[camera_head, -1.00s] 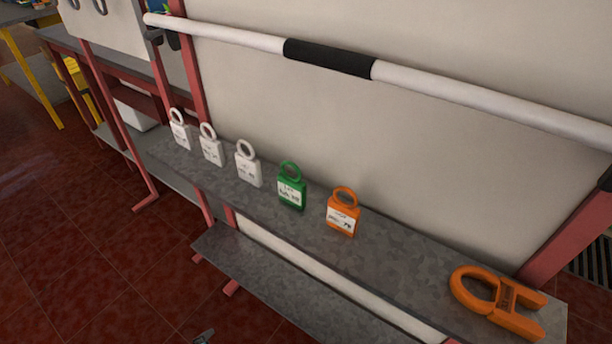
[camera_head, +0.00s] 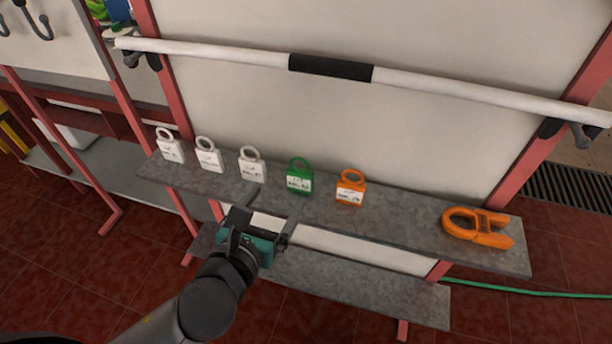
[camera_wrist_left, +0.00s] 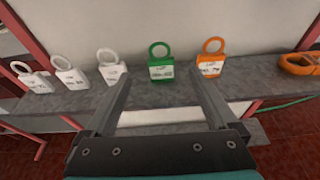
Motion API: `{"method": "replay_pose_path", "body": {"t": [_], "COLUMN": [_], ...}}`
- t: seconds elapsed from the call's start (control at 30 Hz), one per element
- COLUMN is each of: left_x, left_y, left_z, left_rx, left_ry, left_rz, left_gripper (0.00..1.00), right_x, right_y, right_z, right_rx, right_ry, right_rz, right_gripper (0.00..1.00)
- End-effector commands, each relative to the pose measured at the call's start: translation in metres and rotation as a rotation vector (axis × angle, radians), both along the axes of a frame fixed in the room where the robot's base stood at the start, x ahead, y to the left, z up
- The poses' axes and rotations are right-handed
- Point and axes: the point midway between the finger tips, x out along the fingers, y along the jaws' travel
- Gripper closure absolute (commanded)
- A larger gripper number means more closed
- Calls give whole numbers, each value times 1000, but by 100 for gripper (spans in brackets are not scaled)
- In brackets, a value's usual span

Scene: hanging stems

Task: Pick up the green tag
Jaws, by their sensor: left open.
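The green tag (camera_head: 299,178) stands upright on the grey shelf (camera_head: 400,224), between a white tag and an orange tag. It has a ring on top and a white label on its front. It also shows in the left wrist view (camera_wrist_left: 161,65), beyond and between the two fingers. My left gripper (camera_head: 272,199) is open and empty, in front of the shelf and short of the green tag, with a gap to it. In the left wrist view the left gripper's fingers (camera_wrist_left: 162,88) are spread apart. My right gripper is not in view.
Three white tags (camera_head: 209,155) stand to the left and an orange tag (camera_head: 350,188) close on the right. An orange clip (camera_head: 477,228) lies at the shelf's right end. A white bar (camera_head: 450,85) with a black sleeve runs above. A lower shelf (camera_head: 370,289) sits below.

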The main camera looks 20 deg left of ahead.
Motion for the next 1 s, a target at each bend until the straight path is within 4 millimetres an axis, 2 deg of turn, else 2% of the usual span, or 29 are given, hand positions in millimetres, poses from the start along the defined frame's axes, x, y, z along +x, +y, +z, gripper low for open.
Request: {"method": "replay_pose_path", "body": {"t": [0.5, 0.83, 1.0], "left_x": [74, 96, 119], "left_y": [-2, -3, -3], "left_z": [-25, -33, -47], "left_rx": [-4, -5, -8], "left_ry": [-1, 1, 1], "left_rz": [4, 4, 6], "left_gripper": [8, 8, 8], "right_x": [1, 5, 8], "right_y": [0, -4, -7], "right_z": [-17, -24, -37], "right_rx": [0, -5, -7], "right_ry": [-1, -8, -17], "right_rz": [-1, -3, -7], "right_gripper": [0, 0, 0]}}
